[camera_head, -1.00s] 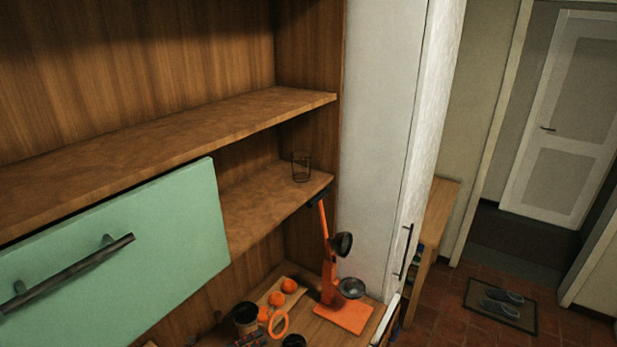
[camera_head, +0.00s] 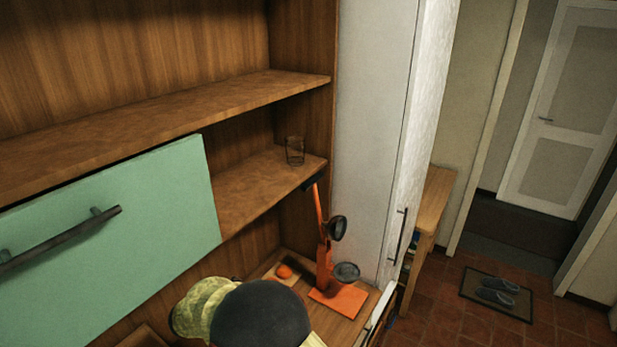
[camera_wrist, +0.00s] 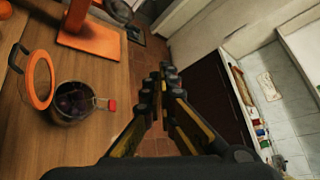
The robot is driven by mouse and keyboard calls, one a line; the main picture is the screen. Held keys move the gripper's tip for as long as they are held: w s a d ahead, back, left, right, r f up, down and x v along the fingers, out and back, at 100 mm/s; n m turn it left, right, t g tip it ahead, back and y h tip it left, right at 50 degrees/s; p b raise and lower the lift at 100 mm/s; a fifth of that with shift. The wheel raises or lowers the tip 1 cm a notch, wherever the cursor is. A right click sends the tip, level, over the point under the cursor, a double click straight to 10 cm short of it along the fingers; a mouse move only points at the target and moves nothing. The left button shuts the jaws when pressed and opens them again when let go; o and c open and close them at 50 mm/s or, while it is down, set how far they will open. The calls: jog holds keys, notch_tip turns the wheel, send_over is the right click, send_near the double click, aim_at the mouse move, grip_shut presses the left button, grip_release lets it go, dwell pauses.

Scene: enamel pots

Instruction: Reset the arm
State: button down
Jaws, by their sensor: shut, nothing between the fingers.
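My gripper (camera_wrist: 166,78) shows in the wrist view with its dark and yellow fingers drawn together, shut and empty. It hangs over the counter's edge, with the wooden counter top (camera_wrist: 100,145) to its left and the floor beyond. In the head view my arm rises from the bottom edge in front of the counter; the fingers are not visible there.
An orange lever press (camera_head: 324,265) stands on the counter; its orange base (camera_wrist: 90,28) is in the wrist view. A glass jar (camera_wrist: 75,103) with an open orange-rimmed lid stands left of my gripper. A glass (camera_head: 295,150) sits on the shelf above. A green cabinet door (camera_head: 110,255) is at left.

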jog(key=s+d+r+m+g+y+b, duration=0.25)
jog(key=s+d+r+m, duration=0.2)
jog(key=d+m, duration=0.4)
jog(key=s+d+r+m+g+y+b, duration=0.25)
jog(key=s+d+m+y, duration=0.2)
jog(key=d+m, duration=0.4)
jog(key=s+d+m+t+y+b, duration=0.2)
jog(key=s+d+m+b, duration=0.1)
jog(key=s+m, duration=0.4)
jog(key=s+d+m+t+y+b, duration=0.3)
jog(key=s+m, duration=0.5)
jog(key=s, duration=0.1)
jog(key=shift+s+d+r, duration=0.35)
jog(key=shift+d+r, duration=0.05)
jog(key=shift+r, duration=0.05)
